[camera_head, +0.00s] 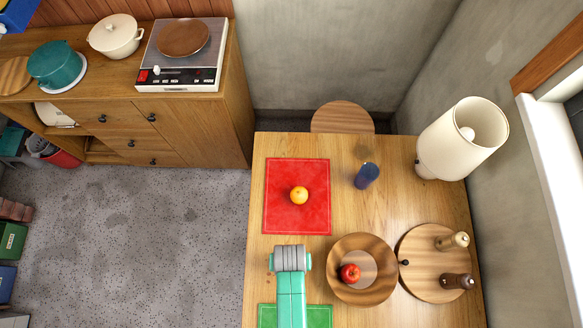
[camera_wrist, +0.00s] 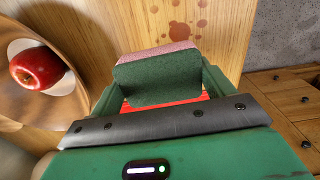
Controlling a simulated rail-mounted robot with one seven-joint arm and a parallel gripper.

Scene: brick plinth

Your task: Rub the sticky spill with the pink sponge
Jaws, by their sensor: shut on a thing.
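My gripper (camera_wrist: 158,92) is shut on the pink sponge (camera_wrist: 156,53) in the wrist view, with a green finger on each side. The sponge's dark green face is turned to the camera, and its pink layer shows along the far edge. The sticky spill (camera_wrist: 178,32) is a patch of several brown spots and drops on the wooden tabletop, just beyond the sponge in the wrist view. I cannot tell whether the sponge touches the table. In the head view my arm hides the sponge and the spill.
On the table (camera_head: 345,215), a wooden bowl (camera_head: 374,297) with a red apple (camera_head: 350,273) stands close right of my arm. A red mat (camera_head: 284,220) holds an orange (camera_head: 299,195). A green mat (camera_head: 319,316), blue item (camera_head: 366,175), round board (camera_head: 424,286) and lamp (camera_head: 461,140) also show.

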